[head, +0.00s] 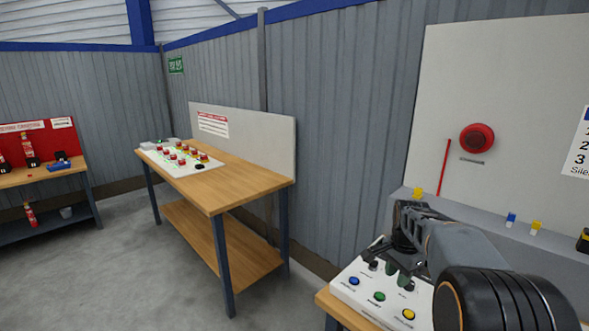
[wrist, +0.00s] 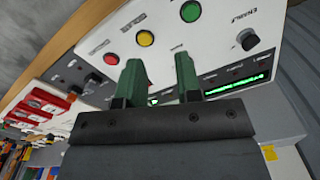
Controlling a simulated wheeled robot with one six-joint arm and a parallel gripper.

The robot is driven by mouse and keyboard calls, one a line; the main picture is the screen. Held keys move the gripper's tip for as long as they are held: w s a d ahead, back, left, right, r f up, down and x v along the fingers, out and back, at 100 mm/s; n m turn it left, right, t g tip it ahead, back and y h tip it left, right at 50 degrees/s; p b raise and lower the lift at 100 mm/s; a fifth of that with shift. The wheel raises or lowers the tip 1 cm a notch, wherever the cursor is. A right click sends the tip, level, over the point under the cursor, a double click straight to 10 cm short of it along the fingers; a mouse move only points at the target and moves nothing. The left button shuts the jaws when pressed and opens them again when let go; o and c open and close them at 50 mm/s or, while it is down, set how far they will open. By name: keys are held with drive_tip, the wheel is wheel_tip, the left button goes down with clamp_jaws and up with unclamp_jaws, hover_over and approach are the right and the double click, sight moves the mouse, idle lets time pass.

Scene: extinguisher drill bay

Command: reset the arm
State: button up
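My gripper (head: 398,274) is at the end of my arm, above a white control panel (head: 345,293) at the lower right of the head view. In the wrist view its two green fingers (wrist: 158,78) stand apart with nothing between them. The panel carries a blue button (head: 354,281), a green button (head: 379,296) and a yellow button (head: 408,314). The wrist view also shows a red button (wrist: 112,58), dark knobs and a lit green display (wrist: 237,82). My arm hides part of the panel in the head view.
A grey ledge with small blue and yellow items (head: 511,219) runs behind the panel. A red round device (head: 477,139) is on the white backboard. A wooden workbench (head: 240,184) and a red-backed bench (head: 42,174) stand left. The floor between is clear.

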drive_tip(key=s+a+n+t, duration=0.2)
drive_tip(key=s+a+n, duration=0.3)
drive_tip(key=s, duration=0.5)
drive_tip(key=s+a+n+t, duration=0.1)
drive_tip(key=s+a+n, duration=0.4)
drive_tip(key=s+n, duration=0.3)
drive_tip(key=shift+s+r+t, duration=0.3)
drive_tip(key=shift+s+t, duration=0.1)
drive_tip(key=shift+s, duration=0.8)
drive_tip(key=shift+a, duration=0.1)
